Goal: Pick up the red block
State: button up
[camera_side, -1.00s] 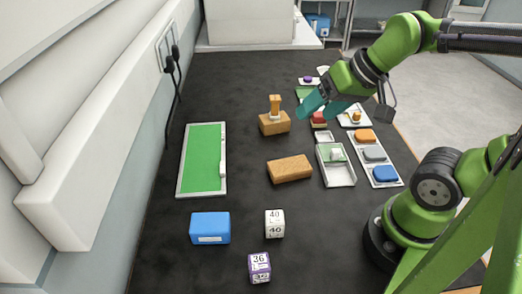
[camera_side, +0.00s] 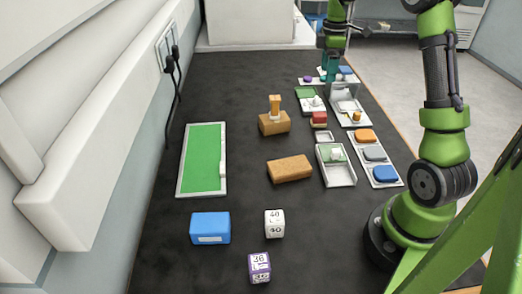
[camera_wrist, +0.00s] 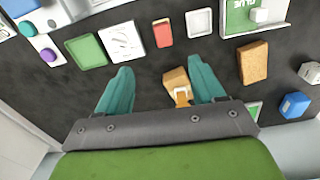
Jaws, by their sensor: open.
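The red block (camera_side: 319,116) sits on a tan piece on the dark table, right of the wooden block with a handle. In the wrist view, the red block (camera_wrist: 163,33) is small, near the top middle. My gripper (camera_side: 328,77) is in the far part of the table in the side view, beyond the red block and apart from it. In the wrist view, the teal fingers of my gripper (camera_wrist: 160,66) are spread with nothing held between them. The red block lies beyond the fingertips there.
A wooden block with an upright handle (camera_side: 274,127) and a brown block (camera_side: 290,169) stand nearby. White trays (camera_side: 338,176) line the right side, one with orange, grey and blue pads. A green board (camera_side: 202,160) lies left. A blue box (camera_side: 210,228) and two cubes are in front.

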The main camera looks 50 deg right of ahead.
send_near(320, 114)
jog(key=shift+n, duration=0.4)
jog(key=f, duration=0.5)
jog(key=shift+s+d, duration=0.1)
jog(key=shift+d, duration=0.15)
jog(key=shift+a+f, duration=0.2)
jog(key=shift+f, duration=2.6)
jog(key=shift+w, duration=0.2)
jog(key=c, duration=1.1)
